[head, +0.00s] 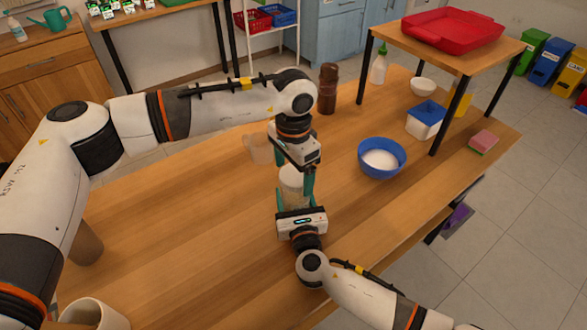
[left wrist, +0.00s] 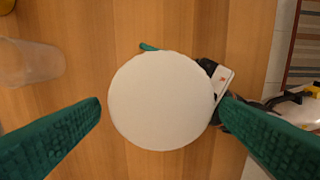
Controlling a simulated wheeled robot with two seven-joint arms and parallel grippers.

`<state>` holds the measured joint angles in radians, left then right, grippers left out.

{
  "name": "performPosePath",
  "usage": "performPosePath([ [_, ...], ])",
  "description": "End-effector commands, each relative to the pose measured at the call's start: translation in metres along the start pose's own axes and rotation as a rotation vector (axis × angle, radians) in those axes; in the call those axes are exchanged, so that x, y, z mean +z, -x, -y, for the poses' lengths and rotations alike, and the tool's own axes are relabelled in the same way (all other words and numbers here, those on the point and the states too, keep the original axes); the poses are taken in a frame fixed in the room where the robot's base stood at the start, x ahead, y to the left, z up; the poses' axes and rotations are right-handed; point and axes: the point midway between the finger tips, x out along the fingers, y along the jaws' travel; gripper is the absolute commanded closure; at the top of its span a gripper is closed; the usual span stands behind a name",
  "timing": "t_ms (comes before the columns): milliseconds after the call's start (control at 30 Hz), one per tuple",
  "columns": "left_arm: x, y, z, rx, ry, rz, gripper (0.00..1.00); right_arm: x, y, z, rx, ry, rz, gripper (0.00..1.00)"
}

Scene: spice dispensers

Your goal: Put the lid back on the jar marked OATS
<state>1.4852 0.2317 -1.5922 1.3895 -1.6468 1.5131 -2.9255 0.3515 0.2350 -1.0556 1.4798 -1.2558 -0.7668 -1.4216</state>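A pale jar (head: 293,196) stands upright on the table, its contents whitish; no OATS lettering is readable. A white round lid (left wrist: 160,100) is at the jar's top and hides the jar in the left wrist view. Whether it is fully seated cannot be told. My left gripper (head: 308,183) points down over it, fingers on either side of the lid with thin gaps in the left wrist view (left wrist: 161,100). My right gripper (head: 296,202) reaches in from the front with its fingers around the jar's sides, seemingly shut on it.
A translucent container (head: 257,149) stands just left of the jar. A brown bottle (head: 328,90) and a blue bowl (head: 382,157) stand behind and to the right. A raised shelf (head: 480,55) holds a red tray (head: 452,29).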

Motion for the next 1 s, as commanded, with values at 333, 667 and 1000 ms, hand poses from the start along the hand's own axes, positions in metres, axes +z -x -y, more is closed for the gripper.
performPosePath([
  [333,0.0,0.014,0.0,0.001,0.0,0.001,0.14,0.001,0.0,0.0,0.0,0.0,0.002,1.0],
  [667,0.0,0.045,0.0,0.0,0.0,-0.002,0.14,0.001,0.0,0.0,0.0,0.0,0.002,1.0],
  [1000,0.0,0.045,0.0,-0.001,0.064,-0.001,0.17,0.001,0.0,0.0,-0.001,0.0,0.002,1.0],
])
